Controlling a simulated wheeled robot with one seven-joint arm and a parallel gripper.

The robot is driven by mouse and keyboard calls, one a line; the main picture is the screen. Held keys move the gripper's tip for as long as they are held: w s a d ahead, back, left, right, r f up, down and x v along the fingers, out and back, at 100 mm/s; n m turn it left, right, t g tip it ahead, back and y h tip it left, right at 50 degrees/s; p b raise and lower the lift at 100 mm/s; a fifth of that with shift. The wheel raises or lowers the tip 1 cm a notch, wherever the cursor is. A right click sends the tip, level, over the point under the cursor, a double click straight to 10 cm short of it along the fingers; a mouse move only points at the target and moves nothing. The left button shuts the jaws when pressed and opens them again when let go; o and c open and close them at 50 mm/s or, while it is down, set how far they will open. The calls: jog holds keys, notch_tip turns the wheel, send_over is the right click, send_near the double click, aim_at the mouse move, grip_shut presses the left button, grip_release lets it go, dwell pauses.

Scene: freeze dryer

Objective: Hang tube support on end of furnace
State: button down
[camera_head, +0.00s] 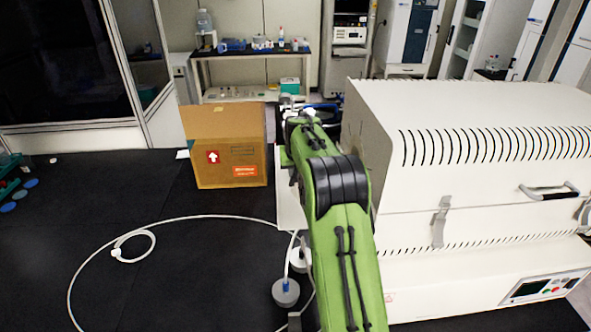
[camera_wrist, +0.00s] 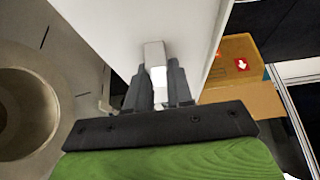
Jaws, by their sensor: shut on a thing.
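The furnace (camera_head: 460,215) is a large cream box with slotted vents, on the right in the head view. Its grey end face (camera_wrist: 55,50), with a round opening (camera_wrist: 15,115), fills the left of the wrist view. My gripper (camera_wrist: 159,82) is shut on a pale tab of the tube support, a flat white panel (camera_wrist: 120,30) that extends away from the fingers, beside the furnace end. In the head view part of the white panel (camera_head: 287,210) shows left of my green arm, which hides my fingertips. I cannot tell whether the support touches the furnace.
A cardboard box (camera_head: 225,150) stands on the black bench left of my arm. A white hose (camera_head: 135,228) loops across the bench to grey round fittings (camera_head: 286,293). The bench at left front is mostly clear.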

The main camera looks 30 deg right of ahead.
jog(key=s+d+b, duration=0.1)
jog(key=s+d+f, duration=0.1)
jog(key=d, duration=0.1)
jog(key=shift+d+f+b, duration=0.15)
jog(key=shift+b, duration=0.2)
jog(key=shift+s+d+f, duration=0.2)
jog(key=shift+d+f, duration=0.05)
jog(key=shift+d, duration=0.3)
jog(key=shift+s+r, duration=0.1)
jog(key=shift+s, duration=0.05)
jog(key=shift+s+d, duration=0.1)
jog(key=shift+d, duration=0.1)
jog(key=shift+s+d+b, duration=0.3)
jog(key=shift+d, duration=0.15)
jog(key=shift+d, duration=0.1)
jog(key=shift+s+d, duration=0.4)
jog(key=shift+d, duration=0.4)
